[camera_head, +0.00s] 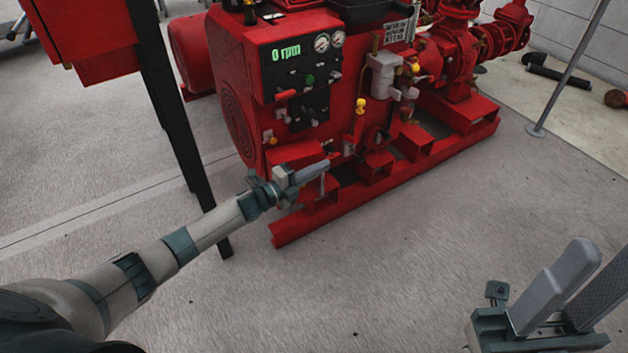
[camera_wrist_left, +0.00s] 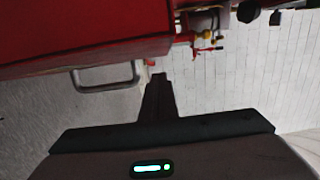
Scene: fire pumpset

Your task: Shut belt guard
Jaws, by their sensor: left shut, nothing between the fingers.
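The red pump-set housing (camera_head: 262,90) stands at upper middle in the head view, with a round grille (camera_head: 236,128) on its left end. I cannot tell for sure which panel is the belt guard. In the left wrist view a red panel (camera_wrist_left: 80,35) spans the upper left, with a grey U-shaped handle (camera_wrist_left: 108,87) at its lower edge. My left gripper (camera_head: 322,167) is shut and empty, at the housing's low front; its dark fingers (camera_wrist_left: 157,95) show just right of the handle. Contact cannot be told. My right gripper (camera_head: 572,290) is open and empty at bottom right.
A red base frame (camera_head: 350,200) runs along the floor under the housing. A red cabinet (camera_head: 95,40) on dark legs (camera_head: 175,120) stands at left, near my left arm. A thin grey post (camera_head: 570,65) stands at right. The floor (camera_head: 420,250) in front is clear.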

